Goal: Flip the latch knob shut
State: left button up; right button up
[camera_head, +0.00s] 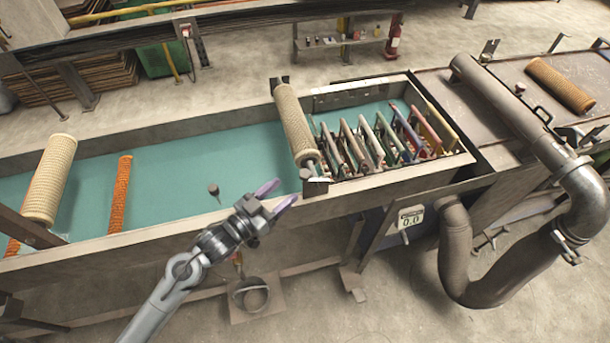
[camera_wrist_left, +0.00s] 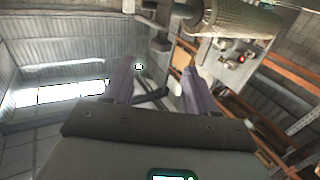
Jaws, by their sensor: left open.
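A beige mesh tube (camera_head: 293,120) lies across the tank, its near end at the front rim. A small dark knob (camera_head: 306,173) sits by that end, on the rim beside a bracket; I take it as the latch knob. In the left wrist view a dark round knob (camera_wrist_left: 161,43) shows ahead of the fingers, near the mesh tube (camera_wrist_left: 238,22). My left gripper (camera_head: 284,194) is open and empty, its purple fingers just left of and below the knob, apart from it. Its fingers also show in the left wrist view (camera_wrist_left: 154,75). My right gripper is out of view.
The tank's front rim (camera_head: 130,246) runs beneath the gripper. Another dark knob (camera_head: 213,189) stands on a stem to the left. Several coloured frames (camera_head: 375,140) stand right of the tube. A large grey pipe (camera_head: 520,115) is at the right.

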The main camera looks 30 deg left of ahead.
aim_at(306, 174)
pick_arm(q)
jog(key=x, duration=0.9)
jog(key=c, duration=0.9)
jog(key=shift+d+r+n+y+p, duration=0.15)
jog(key=shift+n+y+p, duration=0.5)
jog(key=shift+n+y, duration=0.4)
jog(key=shift+c, duration=0.2)
jog(key=n+y, duration=0.1)
jog(key=y, duration=0.2)
jog(key=shift+t+p, duration=0.3)
jog(key=o, duration=0.9)
jog(key=shift+o, duration=0.2)
